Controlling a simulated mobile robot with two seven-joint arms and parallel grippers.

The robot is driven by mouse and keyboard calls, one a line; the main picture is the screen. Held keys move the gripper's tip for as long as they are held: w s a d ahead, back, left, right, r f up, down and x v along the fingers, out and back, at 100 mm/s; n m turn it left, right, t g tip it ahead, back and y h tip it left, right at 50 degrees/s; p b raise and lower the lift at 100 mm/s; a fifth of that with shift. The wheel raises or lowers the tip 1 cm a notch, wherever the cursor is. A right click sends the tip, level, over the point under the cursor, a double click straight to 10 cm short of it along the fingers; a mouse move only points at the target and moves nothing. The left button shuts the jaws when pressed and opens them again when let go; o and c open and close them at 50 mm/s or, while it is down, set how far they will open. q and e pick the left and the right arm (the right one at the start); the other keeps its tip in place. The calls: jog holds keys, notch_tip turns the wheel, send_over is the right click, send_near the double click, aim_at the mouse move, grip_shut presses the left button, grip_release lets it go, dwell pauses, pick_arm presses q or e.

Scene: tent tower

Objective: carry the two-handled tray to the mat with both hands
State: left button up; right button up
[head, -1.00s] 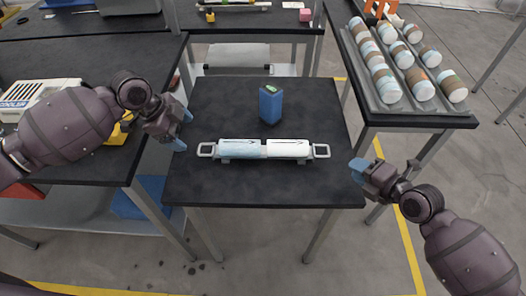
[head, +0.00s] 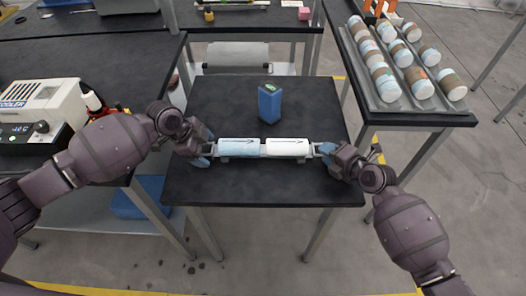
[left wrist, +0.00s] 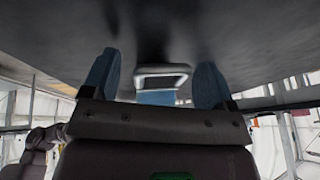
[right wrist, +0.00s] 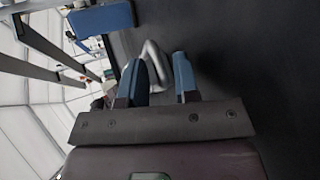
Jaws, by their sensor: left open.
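The two-handled tray lies on the small dark table in the head view, bearing a light blue roll (head: 239,148) and a white roll (head: 288,148) end to end. My left gripper (head: 205,150) is at its left end; in the left wrist view its fingers are wide apart, with the grey left handle (left wrist: 162,72) between and just beyond them. My right gripper (head: 325,154) is at the right handle (head: 318,149). In the right wrist view, its fingers are closer together, with the grey handle (right wrist: 154,62) at their tips; a firm hold cannot be told. I see no clear mat.
A blue box (head: 269,103) with a green mark stands behind the tray on the small table (head: 260,185). A side table at right holds a rack (head: 385,105) of several cylinders. A cooler-like device (head: 40,112) sits on the left table. The small table's front is clear.

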pick_arm(q)
jog(key=shift+c, duration=0.4)
pick_arm(e)
jog(key=shift+c, duration=0.4)
